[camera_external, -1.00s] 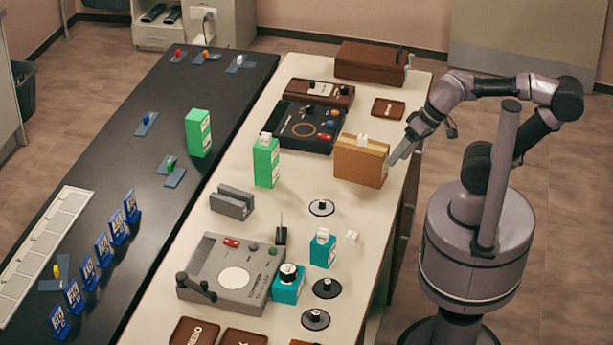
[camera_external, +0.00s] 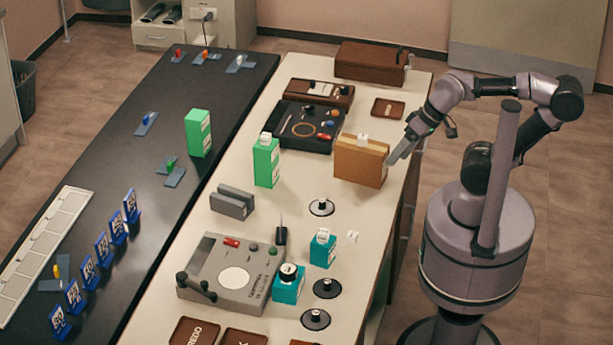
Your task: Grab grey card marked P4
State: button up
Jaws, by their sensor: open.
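I cannot make out a grey card marked P4; the markings are too small to read. Several blue cards (camera_external: 103,248) with white print stand in a row on the dark table at the left. A grey slotted block (camera_external: 231,203) stands on the pale table. My gripper (camera_external: 400,152) is at the right edge of the pale table, beside the brown box (camera_external: 359,161), its jaws pointing down and left. It is open, and I see nothing held. I cannot tell whether it touches the box.
A black tray (camera_external: 310,127) and a dark brown case (camera_external: 370,62) lie farther back. Pale panels (camera_external: 42,241) line the dark table's left edge.

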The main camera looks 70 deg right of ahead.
jog(key=o, duration=0.4)
